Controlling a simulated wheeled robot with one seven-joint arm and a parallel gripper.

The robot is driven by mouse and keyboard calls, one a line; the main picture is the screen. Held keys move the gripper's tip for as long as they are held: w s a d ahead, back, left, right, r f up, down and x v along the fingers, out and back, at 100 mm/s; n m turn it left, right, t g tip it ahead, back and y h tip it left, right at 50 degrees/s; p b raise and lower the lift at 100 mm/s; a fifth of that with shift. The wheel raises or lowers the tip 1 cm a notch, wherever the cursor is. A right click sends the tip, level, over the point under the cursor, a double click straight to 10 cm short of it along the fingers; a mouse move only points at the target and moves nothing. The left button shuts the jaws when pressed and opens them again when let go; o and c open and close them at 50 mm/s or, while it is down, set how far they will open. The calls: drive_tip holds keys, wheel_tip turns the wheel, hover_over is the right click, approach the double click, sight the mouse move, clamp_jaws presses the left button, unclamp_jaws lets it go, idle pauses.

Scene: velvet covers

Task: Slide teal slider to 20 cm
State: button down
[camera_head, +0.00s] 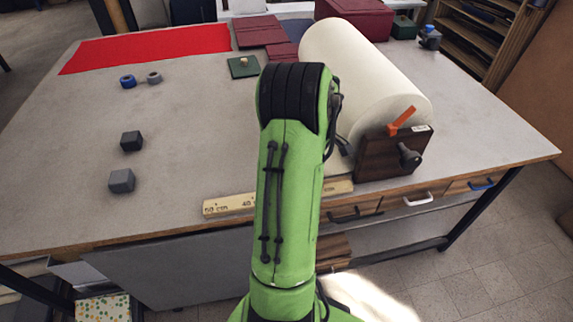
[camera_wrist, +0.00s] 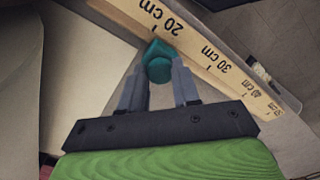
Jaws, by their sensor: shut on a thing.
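The teal slider (camera_wrist: 158,62) shows in the wrist view between the two fingertips of my gripper (camera_wrist: 159,72). My gripper is shut on it. The slider is at the near edge of the wooden ruler (camera_wrist: 235,75), between the 20 cm and 30 cm labels and closer to the 20 cm one. Its exact reading cannot be told. In the head view the ruler (camera_head: 228,205) lies along the table's front edge, with its 50 cm and 40 cm labels showing. My green arm hides the slider, my gripper and the ruler's middle there.
A large white roll (camera_head: 365,75) with a dark wooden end block (camera_head: 385,160) and an orange lever (camera_head: 402,121) stands right of my arm. Two dark cubes (camera_head: 131,141) (camera_head: 121,181) sit on the left. The grey table (camera_head: 190,120) is clear between them and my arm.

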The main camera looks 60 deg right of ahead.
drive_tip(key=shift+s+d, duration=0.9)
drive_tip(key=shift+s, duration=0.25)
drive_tip(key=shift+r, duration=0.1)
drive_tip(key=c, duration=0.8)
unclamp_jaws()
drive_tip(key=shift+s+d, duration=0.1)
drive_tip(key=shift+s, duration=0.05)
drive_tip(key=shift+r, duration=0.15)
wheel_tip(320, 180, up, 15)
drive_tip(key=p, duration=0.3)
drive_tip(key=shift+r+p, duration=0.15)
drive_tip(key=shift+p, duration=0.15)
